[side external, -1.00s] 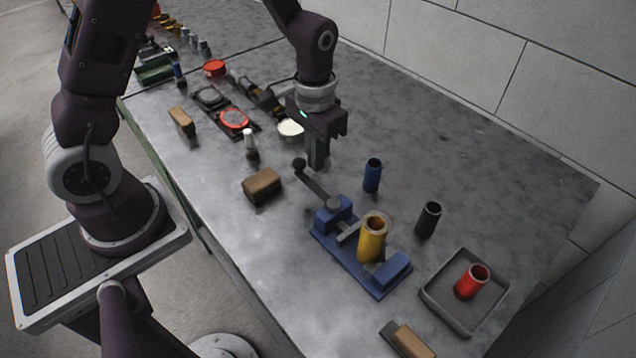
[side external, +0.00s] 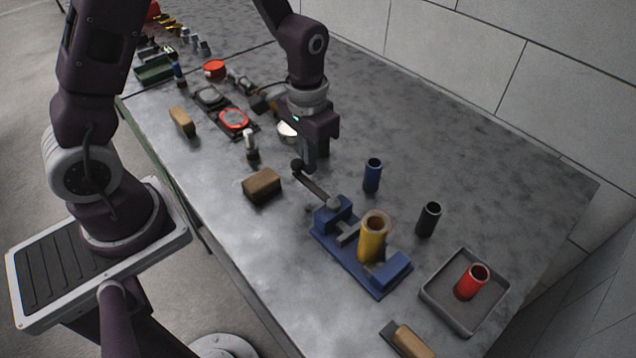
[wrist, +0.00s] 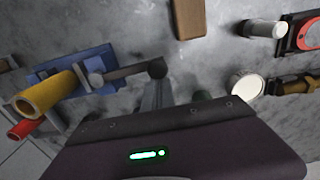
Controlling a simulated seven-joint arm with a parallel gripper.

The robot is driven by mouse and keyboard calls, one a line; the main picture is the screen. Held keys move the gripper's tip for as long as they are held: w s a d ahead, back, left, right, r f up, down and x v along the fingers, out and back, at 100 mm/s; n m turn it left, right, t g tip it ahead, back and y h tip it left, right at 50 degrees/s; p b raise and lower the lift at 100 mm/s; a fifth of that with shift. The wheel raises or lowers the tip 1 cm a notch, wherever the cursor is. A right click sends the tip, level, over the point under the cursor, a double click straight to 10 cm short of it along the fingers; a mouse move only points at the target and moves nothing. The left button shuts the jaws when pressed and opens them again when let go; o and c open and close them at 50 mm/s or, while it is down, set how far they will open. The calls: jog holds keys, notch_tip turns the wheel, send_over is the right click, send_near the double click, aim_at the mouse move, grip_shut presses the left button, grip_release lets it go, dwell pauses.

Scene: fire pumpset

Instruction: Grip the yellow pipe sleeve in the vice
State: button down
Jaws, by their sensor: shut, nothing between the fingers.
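The yellow pipe sleeve (side external: 373,238) stands upright in the blue vice (side external: 337,216), between its jaws; I cannot tell whether both jaws touch it. In the wrist view the sleeve (wrist: 46,93) and the vice (wrist: 75,66) are at the left. The vice's dark handle (side external: 314,183) points toward my gripper and ends in a black ball knob (side external: 298,166). The handle also shows in the wrist view (wrist: 128,72). My gripper (side external: 316,164) is shut and empty, pointing down just beside the knob; contact cannot be told.
A red sleeve (side external: 472,281) stands in a grey tray (side external: 436,291) at the right. A brown block (side external: 262,186) lies left of the handle. The bench between block and vice is clear.

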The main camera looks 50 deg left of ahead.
jog(key=shift+s+a, duration=0.1)
jog(key=shift+s, duration=0.7)
jog(key=shift+w, duration=0.1)
dwell(0.4)
jog(key=shift+w, duration=0.65)
notch_tip(320, 180, up, 7)
dwell(0.3)
